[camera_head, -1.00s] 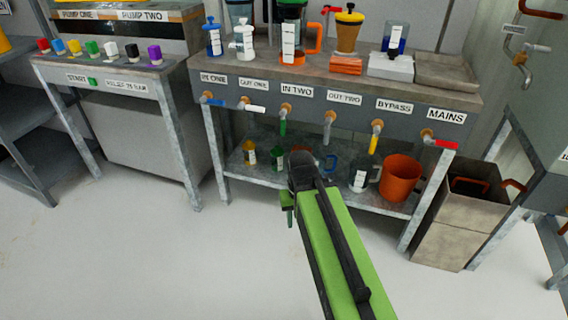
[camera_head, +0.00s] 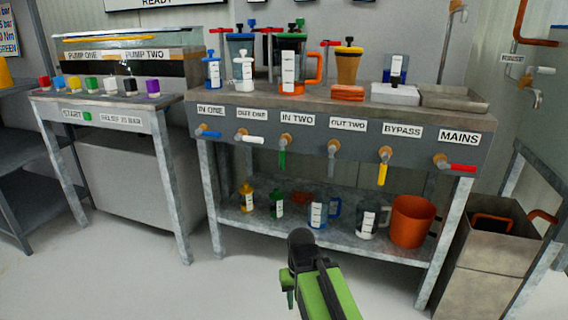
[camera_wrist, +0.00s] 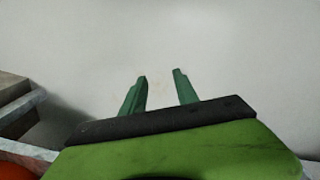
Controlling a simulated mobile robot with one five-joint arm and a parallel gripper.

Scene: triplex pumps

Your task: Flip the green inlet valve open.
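The green inlet valve is a green lever (camera_head: 282,159) hanging straight down from a brass fitting (camera_head: 284,143), under the IN TWO label (camera_head: 297,119) on the bench front. My gripper (camera_head: 288,292) is in front of and below the bench in the head view, well apart from the lever. The wrist view shows its two green fingers (camera_wrist: 160,76) spread apart with nothing between them, over pale floor. The valve is not visible in the wrist view.
Neighbouring levers are blue (camera_head: 208,133), white (camera_head: 252,139), grey (camera_head: 331,160), yellow (camera_head: 382,174) and red (camera_head: 462,167). Bottles and an orange bucket (camera_head: 411,221) stand on the lower shelf (camera_head: 340,240). Grey bins (camera_head: 485,250) stand at the right. The floor in front is clear.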

